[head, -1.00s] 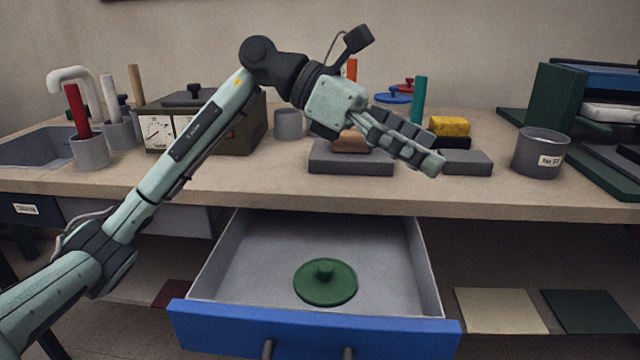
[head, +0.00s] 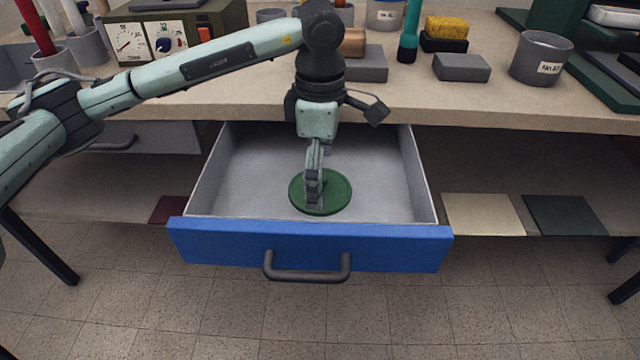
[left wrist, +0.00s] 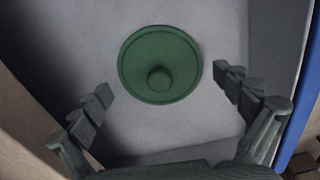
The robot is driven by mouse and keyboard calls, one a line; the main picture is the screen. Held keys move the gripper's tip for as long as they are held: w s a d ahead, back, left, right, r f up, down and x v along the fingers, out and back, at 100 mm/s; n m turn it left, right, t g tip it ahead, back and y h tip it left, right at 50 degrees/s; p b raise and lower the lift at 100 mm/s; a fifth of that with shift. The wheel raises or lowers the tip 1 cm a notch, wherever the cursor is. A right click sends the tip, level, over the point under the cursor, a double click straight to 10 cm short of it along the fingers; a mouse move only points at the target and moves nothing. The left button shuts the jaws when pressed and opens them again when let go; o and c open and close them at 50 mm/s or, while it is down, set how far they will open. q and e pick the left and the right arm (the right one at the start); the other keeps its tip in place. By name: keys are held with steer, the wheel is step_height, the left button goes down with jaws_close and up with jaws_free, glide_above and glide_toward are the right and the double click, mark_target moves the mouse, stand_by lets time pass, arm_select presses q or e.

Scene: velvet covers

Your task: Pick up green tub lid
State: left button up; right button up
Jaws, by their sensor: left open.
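The green tub lid (head: 337,198) lies flat, knob up, in the open blue-fronted drawer (head: 385,196). In the left wrist view the round lid (left wrist: 145,60) shows whole, with its knob toward the gripper side. My left gripper (head: 313,198) points down over the lid in the head view and covers its knob. In the left wrist view the left gripper (left wrist: 168,82) is open and empty, with one finger on each side of the lid's near part. I cannot tell its exact height above the lid. My right gripper is not in view.
The drawer's side walls and blue front (head: 210,243) with its dark handle surround the lid. The counter edge (head: 500,117) runs behind and above it. A beige panel (head: 483,214) and a green panel (head: 567,215) lie on the lower shelf at right.

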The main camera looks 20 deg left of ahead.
arm_select(q)
steer(key=shift+f, duration=0.4)
steer(key=shift+c, duration=0.2)
